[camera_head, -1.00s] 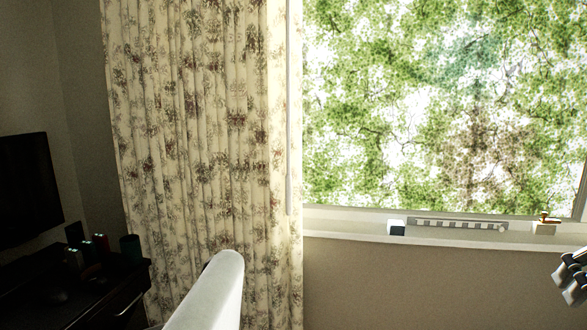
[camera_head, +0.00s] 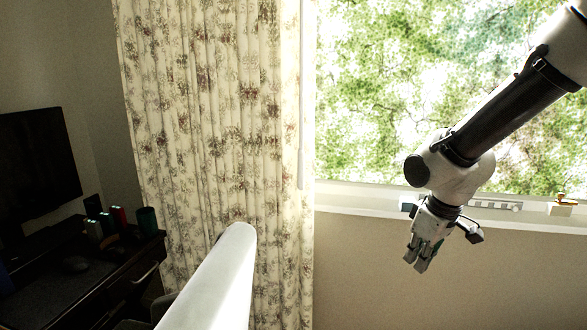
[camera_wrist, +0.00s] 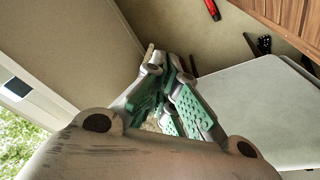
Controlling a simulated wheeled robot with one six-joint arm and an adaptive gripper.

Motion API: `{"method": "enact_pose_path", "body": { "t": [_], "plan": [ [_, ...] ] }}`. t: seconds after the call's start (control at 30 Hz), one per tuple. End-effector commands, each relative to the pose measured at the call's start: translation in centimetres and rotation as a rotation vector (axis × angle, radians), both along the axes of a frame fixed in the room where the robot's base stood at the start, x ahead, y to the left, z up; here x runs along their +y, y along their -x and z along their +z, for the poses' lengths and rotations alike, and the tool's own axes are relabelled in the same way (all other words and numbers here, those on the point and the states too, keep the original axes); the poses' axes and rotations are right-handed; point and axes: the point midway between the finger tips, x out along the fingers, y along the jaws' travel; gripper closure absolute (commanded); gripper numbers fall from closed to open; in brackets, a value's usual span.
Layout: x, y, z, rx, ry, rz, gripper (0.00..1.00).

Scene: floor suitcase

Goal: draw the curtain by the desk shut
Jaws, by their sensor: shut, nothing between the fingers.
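The curtain (camera_head: 200,130) is cream with a dark floral print. It hangs in gathered folds at the left of the window (camera_head: 385,85), beside the desk (camera_head: 110,285), and leaves the visible glass bare. A thin pale rod (camera_head: 303,120) hangs along the curtain's right edge. My gripper (camera_head: 417,265) points down in front of the wall below the sill, well right of the curtain and apart from it. In the wrist view my gripper (camera_wrist: 165,70) has its green-padded fingers together with nothing held. The curtain cannot be made out in the wrist view.
The sill (camera_head: 350,200) carries small items, including a block with an orange top (camera_head: 562,205). A monitor (camera_head: 38,155) and several small containers stand on the desk at left. Bare wall (camera_head: 350,270) lies between the curtain and my gripper. A red object (camera_wrist: 212,9) shows in the wrist view.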

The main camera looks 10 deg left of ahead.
Motion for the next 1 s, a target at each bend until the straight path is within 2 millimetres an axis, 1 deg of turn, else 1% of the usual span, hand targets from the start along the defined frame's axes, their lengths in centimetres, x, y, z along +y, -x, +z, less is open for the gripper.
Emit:
{"method": "enact_pose_path", "body": {
  "t": [0.03, 0.07, 0.1, 0.17, 0.2, 0.23, 0.27, 0.3, 0.33, 0.37, 0.4, 0.5, 0.6, 0.63, 0.7, 0.83, 1.0],
  "plan": [
    [3.7, -1.7, -2.1, -0.046, -0.012, 0.116, 1.00],
    [6.1, -2.8, -3.0, -0.092, -0.025, 0.192, 1.00],
    [9.3, -4.3, -4.3, -0.162, -0.046, 0.297, 1.00],
    [14.5, -6.5, -5.9, -0.294, -0.078, 0.462, 1.00],
    [17.8, -7.9, -6.5, -0.398, -0.097, 0.568, 1.00],
    [20.1, -8.8, -6.7, -0.482, -0.110, 0.642, 1.00],
    [22.2, -9.8, -6.5, -0.572, -0.119, 0.710, 1.00],
    [24.6, -11.1, -5.9, -0.699, -0.124, 0.788, 1.00],
    [26.0, -12.1, -4.9, -0.797, -0.123, 0.835, 1.00],
    [27.0, -13.2, -3.8, -0.896, -0.116, 0.873, 1.00],
    [28.2, -14.5, -1.5, -1.034, -0.101, 0.912, 1.00],
    [29.9, -16.2, 4.6, -1.338, -0.032, 0.975, 1.00],
    [30.2, -16.6, 8.1, -1.531, 0.057, 1.012, 1.00],
    [30.2, -16.6, 8.7, -1.567, 0.082, 1.021, 1.00],
    [30.2, -16.6, 9.3, -1.609, 0.123, 1.040, 1.00],
    [30.7, -17.2, 9.3, -1.615, 0.146, 1.057, 1.00],
    [32.7, -19.1, 9.2, -1.613, 0.144, 1.057, 1.00]
  ]
}}
